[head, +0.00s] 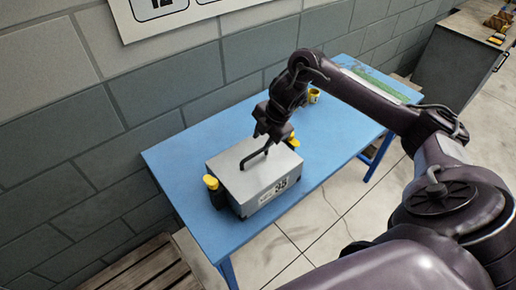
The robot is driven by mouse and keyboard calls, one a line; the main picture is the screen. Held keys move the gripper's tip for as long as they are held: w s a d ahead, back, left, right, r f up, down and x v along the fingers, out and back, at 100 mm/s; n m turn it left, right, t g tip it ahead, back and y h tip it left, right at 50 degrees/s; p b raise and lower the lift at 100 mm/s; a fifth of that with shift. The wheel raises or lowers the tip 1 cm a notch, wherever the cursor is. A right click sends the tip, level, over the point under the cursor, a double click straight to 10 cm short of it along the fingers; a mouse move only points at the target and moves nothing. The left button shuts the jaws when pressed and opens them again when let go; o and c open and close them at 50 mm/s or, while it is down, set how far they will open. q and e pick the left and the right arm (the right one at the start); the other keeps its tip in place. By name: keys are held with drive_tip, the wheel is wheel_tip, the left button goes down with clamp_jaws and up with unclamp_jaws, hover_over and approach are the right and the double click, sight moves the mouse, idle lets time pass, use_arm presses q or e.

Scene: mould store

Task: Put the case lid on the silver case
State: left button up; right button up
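The silver case (265,197) stands on the blue table, with a label reading "38" on its front side. Its flat grey top, which looks like the case lid (231,164), carries a dark bar handle (254,158). I see no clear gap between lid and case, but cannot tell whether the lid is fully seated. My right gripper (268,140) is right at the far end of the handle, pointing down. Its fingers are dark and small against the handle, so I cannot tell whether they grip it. My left gripper is not in view.
Dark pieces with yellow tops stand at the case's left (211,183) and right (293,143) sides. A yellow cup-like item (314,95) is farther back on the blue table (178,157). A block wall runs behind; a wooden slatted pallet (145,270) lies lower left.

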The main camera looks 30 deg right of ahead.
drive_tip(key=v, duration=0.5)
drive_tip(key=shift+s+r+p, duration=0.1)
drive_tip(key=shift+r+p, duration=0.15)
drive_tip(key=shift+p, duration=0.05)
